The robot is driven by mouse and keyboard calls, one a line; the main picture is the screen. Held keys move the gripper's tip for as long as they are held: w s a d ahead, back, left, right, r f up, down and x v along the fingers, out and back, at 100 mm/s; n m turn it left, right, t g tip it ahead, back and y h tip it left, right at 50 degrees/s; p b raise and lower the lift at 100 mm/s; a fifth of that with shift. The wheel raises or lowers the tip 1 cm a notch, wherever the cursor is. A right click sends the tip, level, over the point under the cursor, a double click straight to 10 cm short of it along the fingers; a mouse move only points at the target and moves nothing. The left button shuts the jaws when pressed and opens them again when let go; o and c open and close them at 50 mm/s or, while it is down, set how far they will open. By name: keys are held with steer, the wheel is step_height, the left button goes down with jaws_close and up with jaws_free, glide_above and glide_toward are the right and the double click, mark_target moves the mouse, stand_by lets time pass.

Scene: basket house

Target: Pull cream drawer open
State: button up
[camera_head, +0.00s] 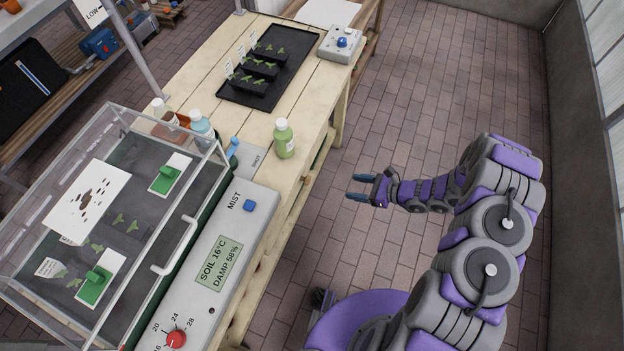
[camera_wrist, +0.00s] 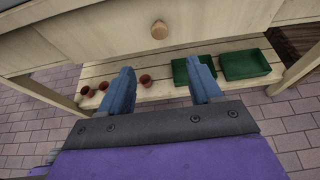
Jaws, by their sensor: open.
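The cream drawer (camera_wrist: 100,38) shows in the wrist view as a pale wooden front across the top, with a round wooden knob (camera_wrist: 160,30) at its middle. The drawer looks shut. My gripper (camera_wrist: 163,80) is open and empty, its two blue fingers apart and pointing toward the drawer front. The knob is beyond and above the fingertips, near the middle between them, and not touched. In the head view my gripper (camera_head: 360,187) hangs over the brick floor, to the right of the bench (camera_head: 296,125).
Green trays (camera_wrist: 245,64) and several small terracotta pots (camera_wrist: 103,86) sit on the shelf below the drawer. On the bench are a clear-lidded propagator (camera_head: 150,265), a green bottle (camera_head: 284,140) and a black seedling tray (camera_head: 290,75). The brick floor (camera_head: 420,80) around my arm is clear.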

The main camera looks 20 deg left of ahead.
steer(key=b+x, duration=0.3)
steer(key=x, duration=1.4)
steer(key=shift+a, duration=0.2)
jaws_close()
